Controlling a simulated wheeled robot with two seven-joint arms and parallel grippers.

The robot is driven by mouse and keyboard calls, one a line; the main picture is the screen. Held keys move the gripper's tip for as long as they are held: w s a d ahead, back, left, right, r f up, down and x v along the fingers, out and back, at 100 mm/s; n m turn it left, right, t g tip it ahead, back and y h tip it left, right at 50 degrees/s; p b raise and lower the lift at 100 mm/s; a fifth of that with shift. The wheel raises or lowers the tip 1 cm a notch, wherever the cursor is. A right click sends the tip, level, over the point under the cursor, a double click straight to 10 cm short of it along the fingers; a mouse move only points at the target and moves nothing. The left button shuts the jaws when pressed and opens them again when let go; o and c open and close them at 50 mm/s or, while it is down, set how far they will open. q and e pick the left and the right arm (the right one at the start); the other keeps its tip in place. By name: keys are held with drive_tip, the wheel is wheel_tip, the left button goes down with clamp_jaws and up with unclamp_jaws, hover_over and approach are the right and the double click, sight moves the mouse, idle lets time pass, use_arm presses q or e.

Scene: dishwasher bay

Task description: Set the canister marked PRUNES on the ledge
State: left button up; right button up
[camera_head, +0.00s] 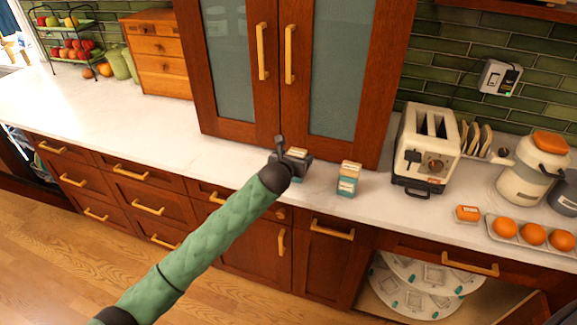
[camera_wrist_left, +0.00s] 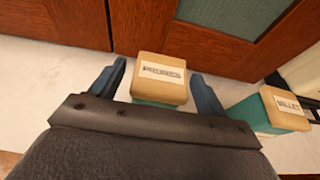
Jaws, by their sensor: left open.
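The canister marked PRUNES (camera_wrist_left: 160,78) has a tan wooden lid with a white label and a teal body. It stands on the white counter in front of the cabinet doors. In the head view its lid (camera_head: 298,151) shows, partly hidden by my left gripper (camera_head: 293,151). In the left wrist view the open fingers of my left gripper (camera_wrist_left: 158,70) are on either side of the canister, with gaps visible between fingers and lid. No ledge can be picked out for certain; a wooden shelf edge (camera_head: 520,8) shows at the top right. My right gripper is not in view.
A similar canister marked MILLET (camera_wrist_left: 283,107) stands to the right, also in the head view (camera_head: 348,180). Further right are a toaster (camera_head: 426,150), a white jug (camera_head: 530,165) and a tray of oranges (camera_head: 520,232). The counter to the left (camera_head: 130,115) is clear.

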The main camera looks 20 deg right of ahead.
use_arm(q)
drive_tip(key=b+v, duration=0.2)
drive_tip(key=v, duration=0.7)
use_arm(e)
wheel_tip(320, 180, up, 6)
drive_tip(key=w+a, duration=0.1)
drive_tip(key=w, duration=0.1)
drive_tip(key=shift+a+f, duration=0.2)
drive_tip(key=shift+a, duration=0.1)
use_arm(q)
drive_tip(key=shift+s+a, duration=0.15)
drive_tip(key=s+a+f+n+g+y, duration=0.2)
drive_tip(key=s+a+f+n, duration=0.3)
drive_tip(key=a+f+n, duration=0.75)
drive_tip(key=s+a+f+n+g+y, duration=0.25)
drive_tip(key=s+f+n, duration=0.45)
drive_tip(key=f, duration=1.2)
drive_tip(key=s+a+f+n+g+y, duration=0.1)
drive_tip(key=s+a+f+n, duration=0.3)
drive_tip(key=a+f+n, duration=0.65)
drive_tip(key=s+a+f+n+g+y, duration=0.1)
drive_tip(key=s+a+f+n, duration=0.4)
drive_tip(key=s+f, duration=0.7)
drive_tip(key=s+a+f+n+g, duration=0.3)
drive_tip(key=s+a+f+n, duration=0.2)
drive_tip(key=s+f, duration=0.8)
drive_tip(key=s, duration=0.2)
drive_tip(key=shift+s+a+f+n+y, duration=0.25)
drive_tip(key=shift+s+n+y, duration=0.1)
drive_tip(key=shift+s+n, duration=0.05)
